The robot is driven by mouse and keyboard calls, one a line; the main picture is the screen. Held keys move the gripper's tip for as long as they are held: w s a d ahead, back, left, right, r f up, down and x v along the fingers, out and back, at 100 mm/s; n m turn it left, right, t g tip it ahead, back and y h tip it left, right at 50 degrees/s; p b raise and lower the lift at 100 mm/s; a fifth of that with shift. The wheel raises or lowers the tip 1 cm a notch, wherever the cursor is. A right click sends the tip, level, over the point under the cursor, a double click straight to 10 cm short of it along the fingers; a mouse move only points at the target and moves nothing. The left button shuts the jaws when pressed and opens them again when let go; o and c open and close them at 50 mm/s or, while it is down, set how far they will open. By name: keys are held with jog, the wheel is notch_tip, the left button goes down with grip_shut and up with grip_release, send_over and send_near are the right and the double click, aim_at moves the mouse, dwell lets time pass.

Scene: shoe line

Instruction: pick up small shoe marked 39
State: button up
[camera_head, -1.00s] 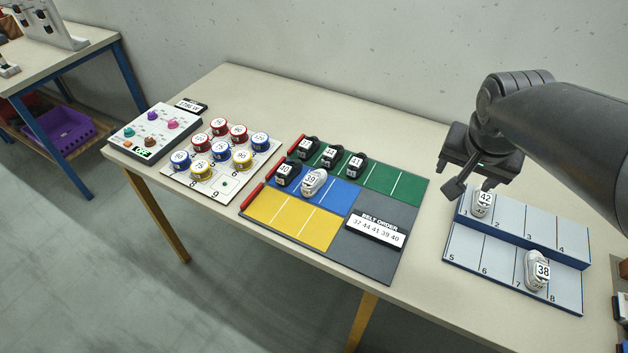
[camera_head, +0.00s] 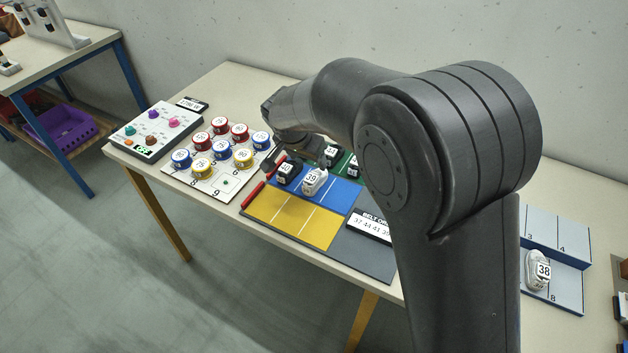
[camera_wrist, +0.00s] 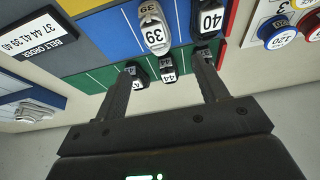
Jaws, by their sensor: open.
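The small shoe marked 39 (camera_head: 314,180) is white-grey with a white number plate and stands on the blue strip of the mat. It also shows near the top of the wrist view (camera_wrist: 155,30). My gripper (camera_wrist: 167,68) is open and empty, its two fingers pointing toward the mat. In the wrist view shoe 39 lies beyond the fingertips, apart from them. In the head view my arm reaches across the table and the gripper is above the mat's far left side, mostly hidden by my arm.
Black shoe 40 (camera_head: 287,173) stands close beside shoe 39. Black shoes, one marked 44 (camera_wrist: 167,68), stand on the green strip near the fingers. Red and blue tins (camera_head: 239,131) are left of the mat. White shoe 38 (camera_head: 538,268) is on the rack at right. The yellow strip (camera_head: 290,218) is empty.

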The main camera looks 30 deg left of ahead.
aim_at(314, 174)
jog(key=x, duration=1)
jog(key=shift+w+d+f, duration=0.1)
jog(key=shift+d+f, duration=0.05)
jog(key=shift+f, duration=0.2)
jog(key=c, duration=1.1)
